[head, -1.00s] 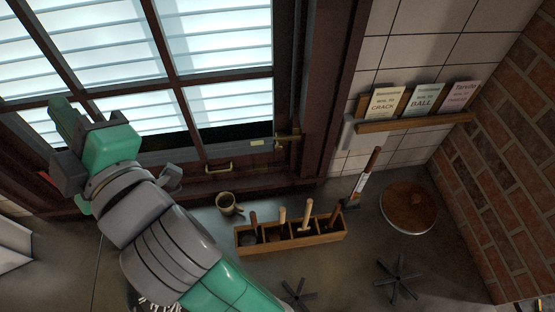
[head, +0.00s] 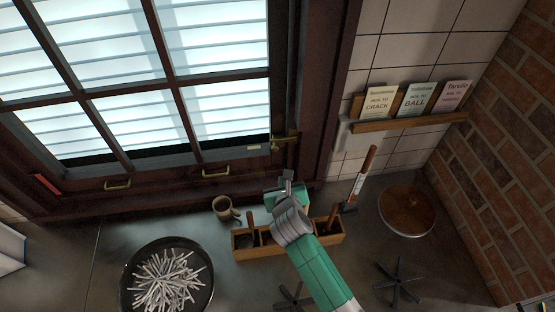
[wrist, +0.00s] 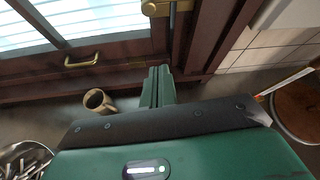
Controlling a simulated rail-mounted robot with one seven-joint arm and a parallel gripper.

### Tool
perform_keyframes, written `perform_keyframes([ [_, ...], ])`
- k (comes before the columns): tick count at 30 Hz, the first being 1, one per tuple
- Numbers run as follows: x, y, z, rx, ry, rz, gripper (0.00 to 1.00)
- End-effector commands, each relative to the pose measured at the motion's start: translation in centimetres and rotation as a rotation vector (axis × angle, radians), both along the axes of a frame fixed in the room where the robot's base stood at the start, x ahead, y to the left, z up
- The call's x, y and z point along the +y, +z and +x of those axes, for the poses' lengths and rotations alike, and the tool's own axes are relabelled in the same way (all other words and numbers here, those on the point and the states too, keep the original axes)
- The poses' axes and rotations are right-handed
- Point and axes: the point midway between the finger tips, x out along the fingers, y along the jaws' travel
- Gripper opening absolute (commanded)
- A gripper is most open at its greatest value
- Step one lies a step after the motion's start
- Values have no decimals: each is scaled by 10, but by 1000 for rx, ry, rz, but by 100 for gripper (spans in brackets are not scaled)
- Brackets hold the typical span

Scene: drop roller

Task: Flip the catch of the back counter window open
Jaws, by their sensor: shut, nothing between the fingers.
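The window (head: 222,107) has a dark wooden frame and bright slatted panes at the back of the counter. Its brass catch (head: 284,138) sits at the lower right edge of the sash, on the jamb. In the wrist view the catch (wrist: 160,8) shows at the top edge, partly cut off. My gripper (head: 287,175) is shut and empty, with its fingers pointing toward the window. It is below the catch in the picture and apart from it. In the wrist view the closed fingers (wrist: 158,76) point up toward the catch.
A mug (head: 225,208) stands left of my gripper. A wooden tool box (head: 262,251) is partly hidden behind my arm. A bowl of white sticks (head: 134,292) stands at left. A small card shelf (head: 410,122) hangs on the right wall. Brass pulls (head: 215,174) line the sash bottom.

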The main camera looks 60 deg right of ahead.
Motion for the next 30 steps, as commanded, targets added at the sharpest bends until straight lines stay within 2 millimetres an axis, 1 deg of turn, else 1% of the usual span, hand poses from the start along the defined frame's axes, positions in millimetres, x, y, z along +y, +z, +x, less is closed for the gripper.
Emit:
perform_keyframes([
  [5, 0, 1, 1, -2, 0, 1, 0],
  [8, -5, -3, 4, -1, 2, 0, 0],
  [11, -17, -10, 12, 0, 3, -3, 0],
  [22, -77, -50, 49, -1, 1, -1, 0],
  [24, -77, -28, 51, -7, 0, -1, 0],
  [27, -77, -15, 53, -7, 0, 0, 0],
  [30, -77, -9, 55, -7, -1, 1, 0],
])
